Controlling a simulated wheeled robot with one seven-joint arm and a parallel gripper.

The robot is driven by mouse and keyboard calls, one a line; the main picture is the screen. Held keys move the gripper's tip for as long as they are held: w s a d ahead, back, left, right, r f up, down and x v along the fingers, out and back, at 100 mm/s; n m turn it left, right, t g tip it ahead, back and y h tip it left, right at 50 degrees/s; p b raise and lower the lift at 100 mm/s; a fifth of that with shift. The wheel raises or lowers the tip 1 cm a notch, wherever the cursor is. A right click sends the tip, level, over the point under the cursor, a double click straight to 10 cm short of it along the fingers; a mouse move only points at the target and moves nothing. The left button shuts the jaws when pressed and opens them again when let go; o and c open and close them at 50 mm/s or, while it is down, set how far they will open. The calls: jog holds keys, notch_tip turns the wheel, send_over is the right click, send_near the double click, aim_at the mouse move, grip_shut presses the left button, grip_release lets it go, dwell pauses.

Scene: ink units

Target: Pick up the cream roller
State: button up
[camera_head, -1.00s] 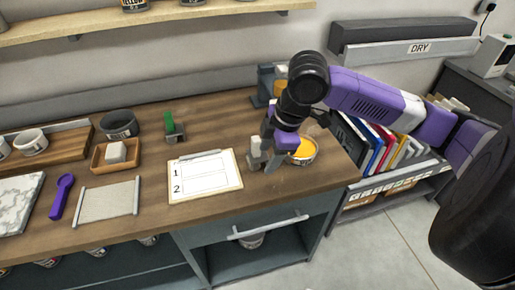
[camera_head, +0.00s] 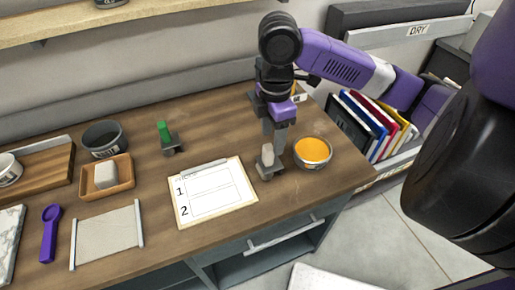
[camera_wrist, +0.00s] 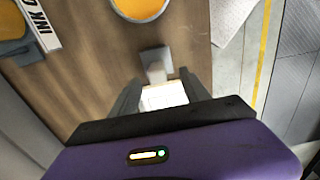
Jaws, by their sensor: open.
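The cream roller (camera_head: 268,155) stands upright on a small grey stand (camera_head: 268,173) on the wooden bench, just left of an orange tin (camera_head: 312,151). My gripper (camera_head: 275,143) points down right beside and behind the roller, its fingers apart. In the wrist view, the grey stand with a pale block (camera_wrist: 155,70) shows just beyond and between the open fingertips (camera_wrist: 160,85). Nothing is seen held. I cannot tell whether a finger touches the roller.
A clipboard (camera_head: 215,193) lies left of the roller. A green roller (camera_head: 164,132) stands on a similar stand farther back left. A wooden tray with a pale block (camera_head: 107,176), a purple spoon (camera_head: 49,230) and a grey pot (camera_head: 104,138) are farther left.

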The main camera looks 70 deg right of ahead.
aim_at(270, 154)
jog(key=shift+w+d+f, duration=0.1)
jog(key=shift+w+d, duration=0.05)
jog(key=shift+w, duration=0.1)
jog(key=shift+w+f, duration=0.1)
jog(key=shift+f, duration=0.2)
jog(key=shift+d+f+b, duration=0.15)
jog(key=shift+f+b, duration=0.45)
jog(key=shift+f, duration=2.9)
grip_shut()
